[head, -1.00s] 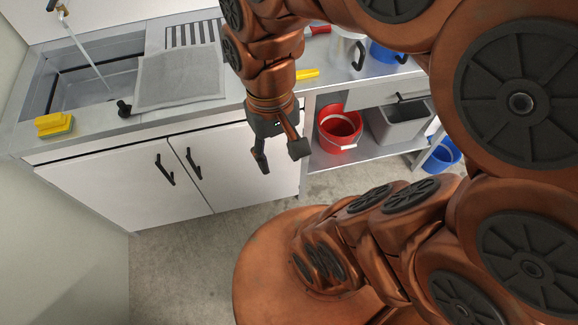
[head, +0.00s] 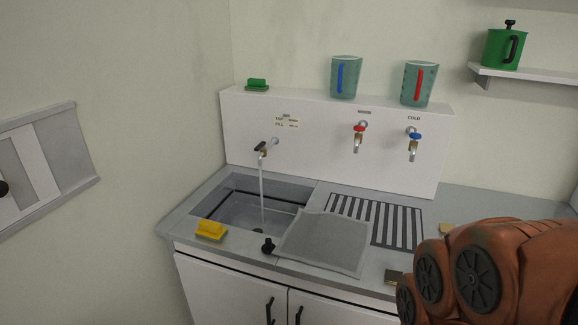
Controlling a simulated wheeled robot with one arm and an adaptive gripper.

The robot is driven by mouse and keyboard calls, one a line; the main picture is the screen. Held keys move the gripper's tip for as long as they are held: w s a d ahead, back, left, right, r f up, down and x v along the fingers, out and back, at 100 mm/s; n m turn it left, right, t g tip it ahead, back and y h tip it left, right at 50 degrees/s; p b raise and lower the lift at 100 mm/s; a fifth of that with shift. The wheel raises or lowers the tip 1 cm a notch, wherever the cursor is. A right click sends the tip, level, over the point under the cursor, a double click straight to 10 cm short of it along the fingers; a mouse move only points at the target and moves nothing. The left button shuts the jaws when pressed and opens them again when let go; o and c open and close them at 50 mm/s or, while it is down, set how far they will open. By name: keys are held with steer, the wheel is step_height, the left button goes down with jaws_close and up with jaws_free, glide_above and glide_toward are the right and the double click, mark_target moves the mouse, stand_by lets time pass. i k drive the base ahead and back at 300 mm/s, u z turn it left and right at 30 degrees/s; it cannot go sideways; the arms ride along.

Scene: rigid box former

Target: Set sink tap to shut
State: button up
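The sink tap (head: 268,146) comes out of the white back panel above the sink, with a dark handle on its left end. A stream of water (head: 262,190) falls from it into the grey sink basin (head: 232,200), so it is running. Two more taps are on the panel to the right, one with a red handle (head: 360,128) and one with a blue handle (head: 414,136), under a "COLD" label. No water shows from these two. My gripper is out of view; only part of my arm shows at the lower right.
A grey mat (head: 325,242) lies over the counter and drainer (head: 385,218). A yellow sponge (head: 211,230) and a black knob (head: 268,245) are at the counter's front. Two cups (head: 345,78) and a green sponge (head: 257,85) stand on the panel ledge. A green jug (head: 504,46) is on a shelf.

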mark_target(262, 146)
steer(key=z, duration=0.05)
steer(key=k, duration=0.5)
steer(key=u, duration=0.7)
steer(key=i, duration=1.25)
steer(key=z, duration=0.4)
steer(key=k, duration=0.6)
steer(key=u, duration=0.55)
steer(key=i, duration=1.05)
steer(key=u, duration=0.05)
